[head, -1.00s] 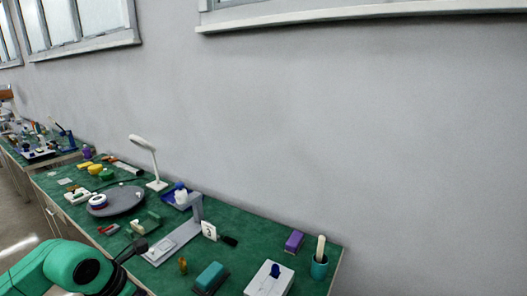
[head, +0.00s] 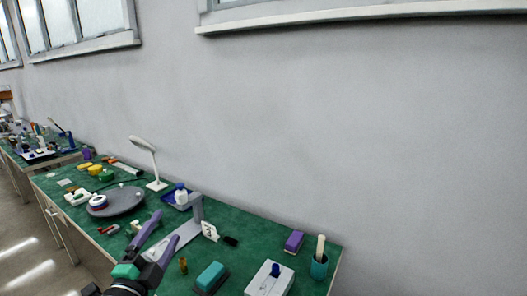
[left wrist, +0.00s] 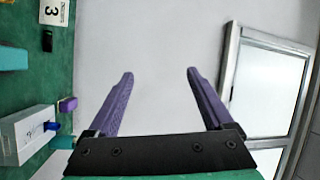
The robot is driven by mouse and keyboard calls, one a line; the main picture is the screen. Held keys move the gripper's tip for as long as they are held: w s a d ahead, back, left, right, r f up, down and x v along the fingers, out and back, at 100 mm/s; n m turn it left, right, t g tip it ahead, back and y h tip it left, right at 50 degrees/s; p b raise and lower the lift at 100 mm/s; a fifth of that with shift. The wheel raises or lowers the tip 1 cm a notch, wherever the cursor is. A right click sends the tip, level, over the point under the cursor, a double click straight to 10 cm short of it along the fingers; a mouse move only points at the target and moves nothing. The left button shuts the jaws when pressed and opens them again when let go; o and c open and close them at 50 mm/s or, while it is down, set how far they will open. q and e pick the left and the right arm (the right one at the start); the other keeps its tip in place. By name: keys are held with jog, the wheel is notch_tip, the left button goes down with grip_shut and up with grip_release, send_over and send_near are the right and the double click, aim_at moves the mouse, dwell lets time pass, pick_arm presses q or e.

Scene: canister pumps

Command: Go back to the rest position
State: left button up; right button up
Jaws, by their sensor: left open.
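My left gripper (head: 158,237) has long purple fingers and shows at the bottom left of the head view, in front of the bench's near edge. Its fingers are spread apart with nothing between them. In the left wrist view the two fingers (left wrist: 160,75) also stand wide apart, with only grey wall between them. My right gripper is in neither view.
The green bench (head: 250,222) holds a grey turntable (head: 125,203), a lamp (head: 148,160), a grey stand (head: 197,212), a teal block (head: 211,277), a white box (head: 262,283), a purple block (head: 294,241) and a teal cup (head: 319,266). Bare wall rises behind.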

pick_arm(q)
jog(key=s+a+f+n+g+y, duration=0.2)
jog(key=s+a+f+n+g, duration=0.15)
jog(key=f+n, duration=0.4)
jog(key=s+a+f+n+g+y, duration=0.3)
jog(key=s+f+n+g, duration=0.15)
jog(key=f, duration=0.55)
jog(key=s+d+f+n+g+h, duration=0.1)
jog(key=s+d+f+g+h, duration=0.1)
jog(key=s+d+f+g, duration=0.3)
jog(key=s+d+f+n+g+h, duration=0.1)
jog(key=s+f+g, duration=0.2)
jog(key=s+f, duration=0.4)
notch_tip(320, 180, down, 18)
jog(key=s+f+g, duration=0.1)
jog(key=s, duration=0.1)
jog(key=s+a+f, duration=0.1)
jog(key=s+f, duration=0.7)
jog(key=s+a+f+g, duration=0.1)
jog(key=s+a+f, duration=0.1)
jog(key=s+f, duration=0.6)
jog(key=shift+s+a+f, duration=0.3)
jog(key=shift+s+f, duration=0.05)
jog(key=shift+s, duration=0.4)
